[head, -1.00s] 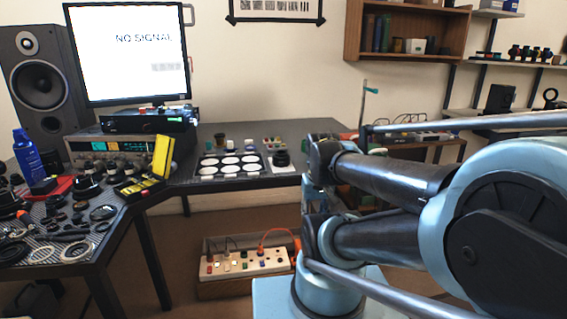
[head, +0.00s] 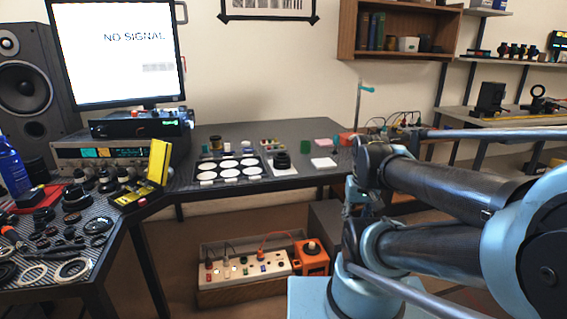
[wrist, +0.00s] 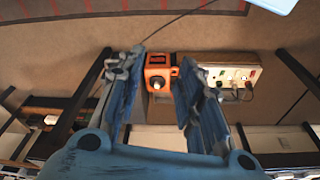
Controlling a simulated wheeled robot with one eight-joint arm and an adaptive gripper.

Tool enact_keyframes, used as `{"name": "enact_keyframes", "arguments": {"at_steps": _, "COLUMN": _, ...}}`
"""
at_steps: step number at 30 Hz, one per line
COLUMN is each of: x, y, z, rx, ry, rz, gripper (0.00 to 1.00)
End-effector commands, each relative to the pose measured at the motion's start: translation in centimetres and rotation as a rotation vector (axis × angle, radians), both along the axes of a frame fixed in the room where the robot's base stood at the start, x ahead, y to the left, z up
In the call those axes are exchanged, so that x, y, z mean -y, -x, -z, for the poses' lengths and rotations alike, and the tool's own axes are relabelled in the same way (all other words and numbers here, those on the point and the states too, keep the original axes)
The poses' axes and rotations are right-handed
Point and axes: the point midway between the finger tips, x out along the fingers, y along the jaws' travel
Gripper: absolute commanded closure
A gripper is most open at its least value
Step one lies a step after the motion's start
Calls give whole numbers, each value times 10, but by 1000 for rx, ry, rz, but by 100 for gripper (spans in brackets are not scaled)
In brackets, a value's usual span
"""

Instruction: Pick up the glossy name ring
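Several rings lie on the left bench in the head view. A dark ring (head: 98,226) lies flat near the bench's right edge, and pale rings (head: 72,269) lie at its front. I cannot tell which is the glossy name ring; no lettering is readable. My gripper (wrist: 160,62) shows in the wrist view with its two blue fingers apart and nothing between them. An orange box (wrist: 158,74) shows beyond the fingers, on the floor side. My gripper is not visible in the head view, where my arm fills the right. No ring is identifiable in the wrist view.
The left bench (head: 98,278) is crowded with lens parts and a yellow case (head: 158,160). The back table holds a mat with white discs (head: 227,172). A power strip (head: 247,268) sits in a floor box, beside the orange box.

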Motion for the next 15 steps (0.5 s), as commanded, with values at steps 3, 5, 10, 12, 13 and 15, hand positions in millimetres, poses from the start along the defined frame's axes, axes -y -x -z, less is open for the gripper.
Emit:
{"name": "enact_keyframes", "arguments": {"at_steps": 3, "x": -1, "y": 6, "z": -7, "rx": 13, "ry": 0, "rz": -5, "gripper": 37}}
{"name": "enact_keyframes", "arguments": {"at_steps": 5, "x": -2, "y": 2, "z": -12, "rx": 16, "ry": -1, "rz": -13, "gripper": 24}}
{"name": "enact_keyframes", "arguments": {"at_steps": 10, "x": -11, "y": -32, "z": -42, "rx": 33, "ry": -7, "rz": -69, "gripper": 10}}
{"name": "enact_keyframes", "arguments": {"at_steps": 12, "x": -18, "y": -50, "z": -58, "rx": 44, "ry": -11, "rz": -100, "gripper": 10}}
{"name": "enact_keyframes", "arguments": {"at_steps": 13, "x": -22, "y": -59, "z": -64, "rx": 49, "ry": -12, "rz": -114, "gripper": 10}}
{"name": "enact_keyframes", "arguments": {"at_steps": 15, "x": -30, "y": -79, "z": -79, "rx": 61, "ry": -15, "rz": -146, "gripper": 10}}
